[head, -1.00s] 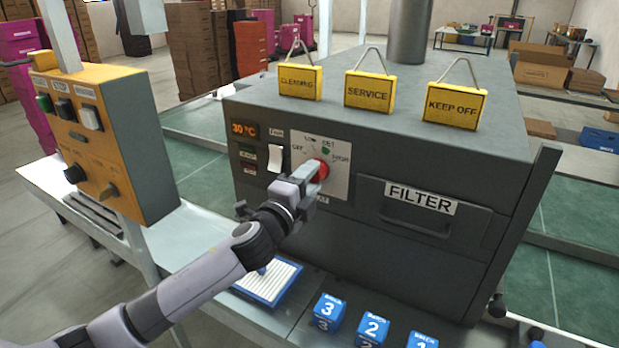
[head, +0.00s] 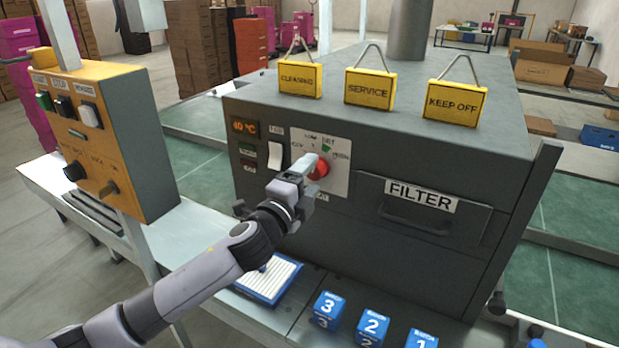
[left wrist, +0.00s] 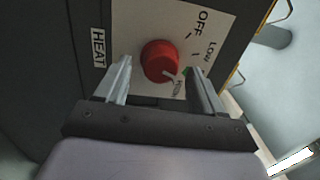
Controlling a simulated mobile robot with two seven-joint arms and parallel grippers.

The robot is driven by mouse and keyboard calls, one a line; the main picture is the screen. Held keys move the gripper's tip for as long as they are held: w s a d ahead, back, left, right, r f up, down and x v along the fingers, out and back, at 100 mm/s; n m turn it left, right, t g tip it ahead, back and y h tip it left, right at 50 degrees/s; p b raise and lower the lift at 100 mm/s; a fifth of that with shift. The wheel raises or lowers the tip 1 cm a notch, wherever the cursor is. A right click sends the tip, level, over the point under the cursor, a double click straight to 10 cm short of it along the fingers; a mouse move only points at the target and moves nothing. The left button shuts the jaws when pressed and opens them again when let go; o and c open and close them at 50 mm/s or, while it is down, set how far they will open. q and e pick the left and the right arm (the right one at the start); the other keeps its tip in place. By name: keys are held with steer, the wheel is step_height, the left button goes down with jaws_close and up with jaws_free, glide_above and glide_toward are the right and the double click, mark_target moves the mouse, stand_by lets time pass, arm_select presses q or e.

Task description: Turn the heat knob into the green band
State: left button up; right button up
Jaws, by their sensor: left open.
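The red heat knob (head: 319,170) sits on a white dial plate (head: 336,186) on the front of the dark grey machine. In the left wrist view, the knob (left wrist: 158,58) has a pale pointer that appears to aim near HIGH, past the small green band (left wrist: 188,71). My left gripper (head: 308,167) is in front of the dial and covers part of it. In the left wrist view, the open left gripper (left wrist: 160,68) has a finger on each side of the knob, with gaps visible. My right gripper is in neither view.
An orange display (head: 244,128) reads 40 °C, with a white switch (head: 275,156) beside the dial. A FILTER drawer (head: 424,213) is to the right. Yellow signs (head: 369,90) stand on top. A yellow control box (head: 105,140) is at left; blue numbered blocks (head: 372,327) are below.

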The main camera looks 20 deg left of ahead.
arm_select(q)
steer(key=s+b, duration=0.1)
steer(key=s, duration=0.5)
steer(key=shift+s+a+f, duration=0.2)
steer(key=shift+s+a, duration=0.05)
steer(key=shift+s, duration=0.05)
